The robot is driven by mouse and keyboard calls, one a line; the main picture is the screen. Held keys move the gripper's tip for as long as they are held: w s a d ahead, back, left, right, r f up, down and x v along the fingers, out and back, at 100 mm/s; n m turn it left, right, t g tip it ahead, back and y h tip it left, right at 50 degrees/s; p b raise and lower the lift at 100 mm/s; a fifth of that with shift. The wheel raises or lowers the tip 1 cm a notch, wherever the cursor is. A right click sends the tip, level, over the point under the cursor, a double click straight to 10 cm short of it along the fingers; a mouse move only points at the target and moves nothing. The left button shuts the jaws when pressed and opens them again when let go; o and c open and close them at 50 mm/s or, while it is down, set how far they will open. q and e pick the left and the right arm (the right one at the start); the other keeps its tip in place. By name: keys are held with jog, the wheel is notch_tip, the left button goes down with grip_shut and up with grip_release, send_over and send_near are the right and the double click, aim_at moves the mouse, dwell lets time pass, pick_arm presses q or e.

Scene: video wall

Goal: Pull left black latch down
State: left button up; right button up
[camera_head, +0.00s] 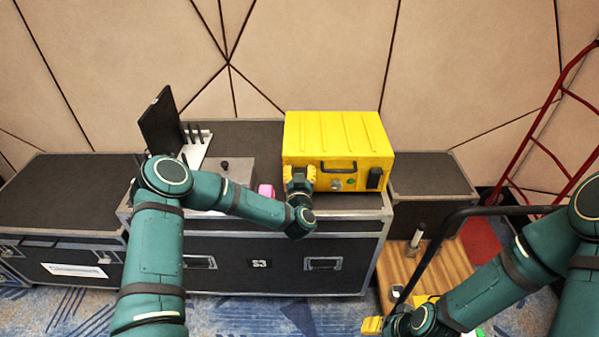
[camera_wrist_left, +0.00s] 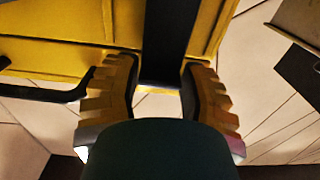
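The yellow case (camera_head: 330,140) stands on a black flight case, its front facing me. My left gripper (camera_head: 300,178) is at the left part of that front and hides the left black latch in the head view. In the left wrist view the left black latch (camera_wrist_left: 166,45) shows as a dark strip between the two yellow fingers of my left gripper (camera_wrist_left: 163,95). The fingers stand apart, one on each side of it; I cannot tell whether they touch it. The right black latch (camera_head: 374,178) is upright and free. My right gripper (camera_head: 398,312) is low at the right, its yellow fingers apart.
The case's dark handle (camera_head: 337,168) is right beside my left gripper. A pink object (camera_head: 266,190) and a grey box with a black knob (camera_head: 224,172) stand to the left, by an open black screen (camera_head: 162,122). A red hand truck (camera_head: 540,150) stands at the right.

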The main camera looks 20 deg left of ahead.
pick_arm(q)
grip_shut()
